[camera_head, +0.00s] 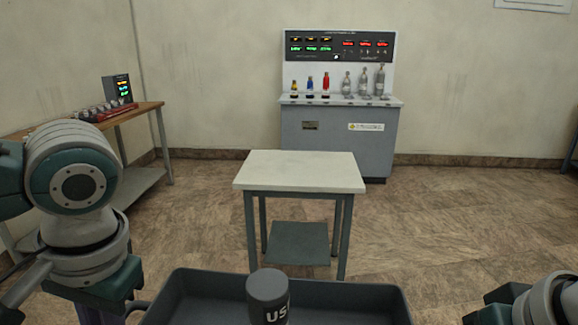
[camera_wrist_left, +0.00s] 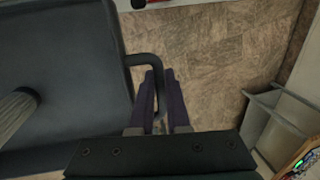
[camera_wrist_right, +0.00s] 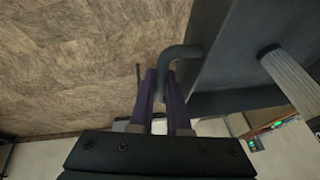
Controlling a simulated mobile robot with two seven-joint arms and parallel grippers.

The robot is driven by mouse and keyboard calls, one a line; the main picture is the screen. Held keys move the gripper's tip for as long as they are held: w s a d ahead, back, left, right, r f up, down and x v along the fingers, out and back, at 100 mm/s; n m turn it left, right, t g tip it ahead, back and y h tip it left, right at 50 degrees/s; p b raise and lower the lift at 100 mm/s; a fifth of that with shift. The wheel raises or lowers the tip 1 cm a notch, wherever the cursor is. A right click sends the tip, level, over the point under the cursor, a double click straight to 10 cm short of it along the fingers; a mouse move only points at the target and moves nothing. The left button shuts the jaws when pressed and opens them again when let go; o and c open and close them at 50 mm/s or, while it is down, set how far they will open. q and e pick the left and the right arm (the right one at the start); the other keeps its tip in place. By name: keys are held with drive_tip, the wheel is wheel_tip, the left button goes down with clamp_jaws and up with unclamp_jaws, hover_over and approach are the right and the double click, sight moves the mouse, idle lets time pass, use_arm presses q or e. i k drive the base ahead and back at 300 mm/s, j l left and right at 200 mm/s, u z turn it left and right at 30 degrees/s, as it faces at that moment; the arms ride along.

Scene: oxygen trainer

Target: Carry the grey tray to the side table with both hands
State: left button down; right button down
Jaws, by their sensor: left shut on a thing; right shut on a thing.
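The grey tray (camera_head: 345,298) is at the bottom of the head view, close to me, its near part cut off. A dark grey cylinder (camera_head: 266,290) with partly visible white letters stands in it. The side table (camera_head: 300,172), with a pale top and grey legs, stands ahead, beyond the tray; its top is bare. In the left wrist view, my left gripper (camera_wrist_left: 161,75) is shut on the tray's handle (camera_wrist_left: 146,58). In the right wrist view, my right gripper (camera_wrist_right: 160,78) is shut on the opposite handle (camera_wrist_right: 182,51). The right fingers are not visible in the head view.
A grey console (camera_head: 340,130) with lit displays and small bottles stands against the back wall. A wooden-topped bench (camera_head: 140,108) with a dark device (camera_head: 117,88) is at the left. The tiled floor (camera_head: 460,220) right of the side table is clear.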

sight(299, 165)
drive_tip(key=i+j, duration=0.1)
drive_tip(key=i, duration=3.7)
